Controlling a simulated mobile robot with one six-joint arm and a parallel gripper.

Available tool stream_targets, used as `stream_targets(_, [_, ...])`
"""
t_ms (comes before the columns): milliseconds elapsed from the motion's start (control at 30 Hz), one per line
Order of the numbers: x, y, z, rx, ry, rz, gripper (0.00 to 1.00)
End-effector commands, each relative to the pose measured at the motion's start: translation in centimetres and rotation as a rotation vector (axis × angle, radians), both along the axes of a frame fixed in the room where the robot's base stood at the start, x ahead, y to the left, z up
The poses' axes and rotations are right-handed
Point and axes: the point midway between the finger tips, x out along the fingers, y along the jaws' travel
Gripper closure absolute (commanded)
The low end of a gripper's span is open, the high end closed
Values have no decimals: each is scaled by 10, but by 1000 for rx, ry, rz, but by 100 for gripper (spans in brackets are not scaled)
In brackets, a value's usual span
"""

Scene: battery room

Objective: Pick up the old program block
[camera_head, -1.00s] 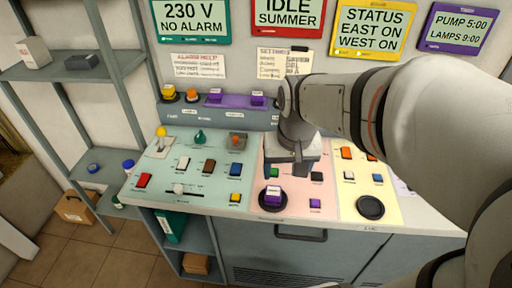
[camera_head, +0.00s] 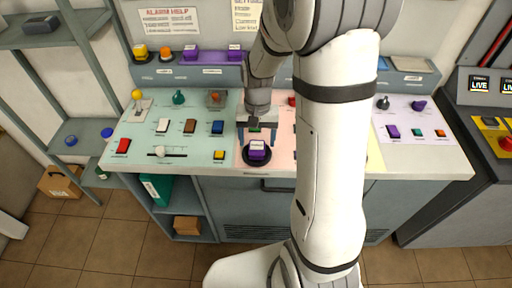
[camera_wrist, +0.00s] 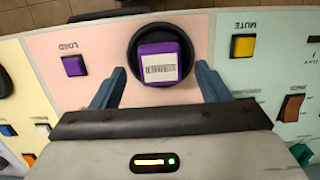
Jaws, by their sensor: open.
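A purple program block (camera_head: 257,148) with a white label sits in a round black socket (camera_head: 246,160) on the pink panel of the console. In the wrist view the block (camera_wrist: 160,63) shows a barcode label, with the black socket (camera_wrist: 136,40) around it. My gripper (camera_head: 257,133) is open and empty just behind the block. In the wrist view the open fingers (camera_wrist: 160,75) stand either side of the block's near edge. I cannot tell how high they are above the panel. Two similar purple blocks (camera_head: 190,51), (camera_head: 234,51) sit on the back ledge.
A yellow button (camera_wrist: 243,47) and a purple LOAD button (camera_wrist: 74,66) flank the socket. Switches and a slider (camera_head: 160,153) fill the green panel to the left. A grey shelf (camera_head: 75,130) stands at left; another console (camera_head: 480,130) stands at right.

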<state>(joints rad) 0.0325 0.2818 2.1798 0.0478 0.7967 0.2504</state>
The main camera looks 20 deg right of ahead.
Motion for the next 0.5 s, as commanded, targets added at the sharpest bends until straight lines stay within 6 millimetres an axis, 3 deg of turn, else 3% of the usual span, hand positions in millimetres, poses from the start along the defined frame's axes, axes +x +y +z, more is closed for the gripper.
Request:
stream_targets(200, [-3,2,-22,0,1,2,31])
stream_targets(433, [-3,2,-23,0,-1,2,31])
stream_targets(500, [-3,2,-23,0,-1,2,37])
